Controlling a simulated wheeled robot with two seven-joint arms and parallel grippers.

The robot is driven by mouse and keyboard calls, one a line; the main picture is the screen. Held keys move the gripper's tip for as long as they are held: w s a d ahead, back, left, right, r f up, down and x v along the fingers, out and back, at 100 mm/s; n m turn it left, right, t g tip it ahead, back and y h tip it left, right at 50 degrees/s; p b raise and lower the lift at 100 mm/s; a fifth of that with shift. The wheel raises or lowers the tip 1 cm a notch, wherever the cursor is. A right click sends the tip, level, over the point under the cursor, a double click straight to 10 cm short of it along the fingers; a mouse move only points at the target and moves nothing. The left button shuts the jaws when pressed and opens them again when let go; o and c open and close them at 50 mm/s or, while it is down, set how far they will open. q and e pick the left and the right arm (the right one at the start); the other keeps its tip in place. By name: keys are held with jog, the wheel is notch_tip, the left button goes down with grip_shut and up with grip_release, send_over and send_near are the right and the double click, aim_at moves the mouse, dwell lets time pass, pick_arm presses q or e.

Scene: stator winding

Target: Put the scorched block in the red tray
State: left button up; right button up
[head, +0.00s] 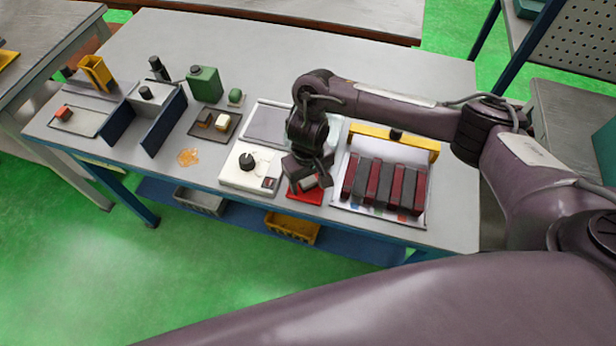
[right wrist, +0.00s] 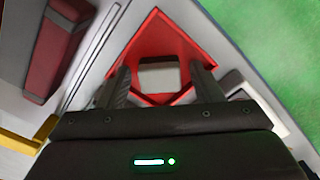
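The red tray (head: 305,197) lies near the front edge of the table, and it also shows in the right wrist view (right wrist: 158,28). My right gripper (head: 307,182) is low over it. In the right wrist view a pale-topped block (right wrist: 159,75) sits between its fingers, over the red tray, with small gaps showing at both sides. The fingers look open. Scorch marks on this block cannot be made out, nor whether it rests on the tray floor. A dark tray (head: 226,134) farther left holds a brown block (head: 205,119) and a cream block (head: 222,122). My left gripper is not in view.
A white box with a black knob (head: 248,163) stands just left of the red tray. A rack of dark red and grey bars (head: 380,185) with a yellow bar (head: 408,141) is close on the right. Green canister (head: 205,84) and blue panels (head: 165,122) stand farther left.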

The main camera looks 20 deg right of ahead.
aim_at(308, 180)
jog(key=shift+r, duration=0.2)
notch_tip(308, 180, up, 12)
jog(key=p, duration=0.3)
dwell(0.6)
jog(key=shift+f, duration=0.1)
